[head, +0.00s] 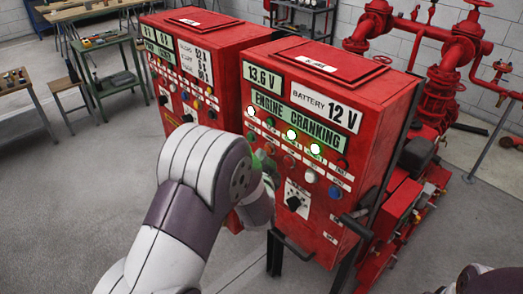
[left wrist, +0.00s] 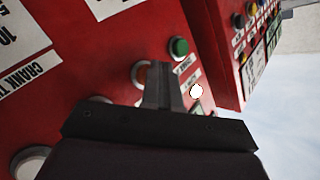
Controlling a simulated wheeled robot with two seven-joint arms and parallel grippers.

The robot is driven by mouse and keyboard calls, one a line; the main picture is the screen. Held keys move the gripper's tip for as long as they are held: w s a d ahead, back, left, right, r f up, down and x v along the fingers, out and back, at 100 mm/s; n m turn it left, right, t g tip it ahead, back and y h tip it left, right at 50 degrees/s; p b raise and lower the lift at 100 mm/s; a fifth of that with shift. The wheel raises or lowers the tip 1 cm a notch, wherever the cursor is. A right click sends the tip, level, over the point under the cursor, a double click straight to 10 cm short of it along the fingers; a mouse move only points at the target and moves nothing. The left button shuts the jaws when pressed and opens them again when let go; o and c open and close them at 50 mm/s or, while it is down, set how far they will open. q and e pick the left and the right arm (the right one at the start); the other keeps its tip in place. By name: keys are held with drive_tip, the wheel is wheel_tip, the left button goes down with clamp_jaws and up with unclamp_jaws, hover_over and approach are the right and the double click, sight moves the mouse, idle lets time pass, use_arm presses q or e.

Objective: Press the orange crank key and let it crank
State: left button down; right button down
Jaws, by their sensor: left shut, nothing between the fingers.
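The right red cabinet (head: 390,100) has a display reading "ENGINE CRANKING" (head: 298,120), with lit lamps below it. My left gripper (head: 268,170) is at the left part of its button rows, partly hidden behind my own wrist. In the left wrist view the shut, empty fingers (left wrist: 163,82) reach to the panel. An orange round key (left wrist: 139,74) shows right beside the fingertips, partly covered by them. I cannot tell whether they touch it. My right gripper is not in view.
A green button (left wrist: 179,47) and a bright lit lamp (left wrist: 196,91) are close to the fingers. A second red cabinet (head: 200,50) stands to the left. A black rotary switch (head: 294,203) sits lower on the panel. Red pump piping (head: 440,90) stands at right.

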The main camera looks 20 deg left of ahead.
use_arm(q)
drive_tip(key=shift+s+a, duration=0.2)
drive_tip(key=shift+s, duration=0.25)
drive_tip(key=shift+s+a, duration=0.3)
drive_tip(key=shift+s, duration=0.5)
drive_tip(key=shift+s+a, duration=0.3)
drive_tip(key=shift+s, duration=0.45)
drive_tip(key=shift+s+a, duration=0.3)
drive_tip(key=shift+s, duration=0.5)
